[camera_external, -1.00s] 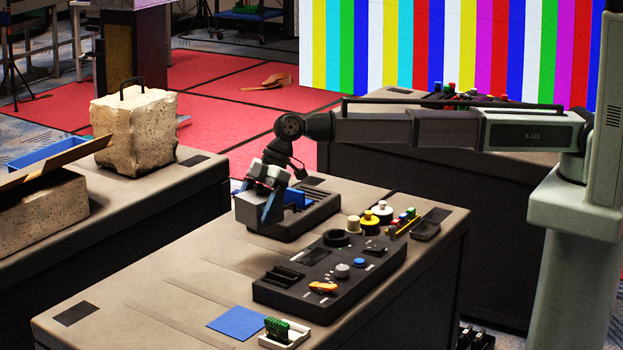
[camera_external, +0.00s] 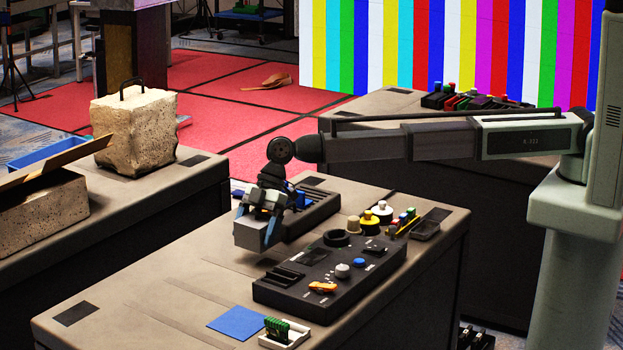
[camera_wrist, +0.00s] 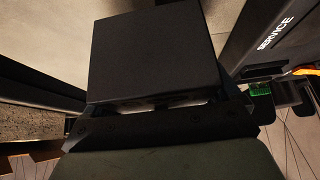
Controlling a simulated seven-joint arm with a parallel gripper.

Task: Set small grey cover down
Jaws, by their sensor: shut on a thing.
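The small grey cover (camera_external: 258,228) is a box-like block held in my gripper (camera_external: 270,226), low over the tabletop in the external view. The blue-tipped fingers are shut on its sides. In the wrist view the cover (camera_wrist: 155,58) is a dark square that fills the upper middle, in front of the gripper body. I cannot tell from the external view whether its underside touches the table (camera_external: 200,270).
A black panel (camera_external: 325,290) with knobs and an orange switch lies just right of the cover. A slotted black tray (camera_external: 318,212) is behind it. A blue square (camera_external: 236,322) and a white holder with a green part (camera_external: 284,333) lie in front. The table's left-front is clear.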

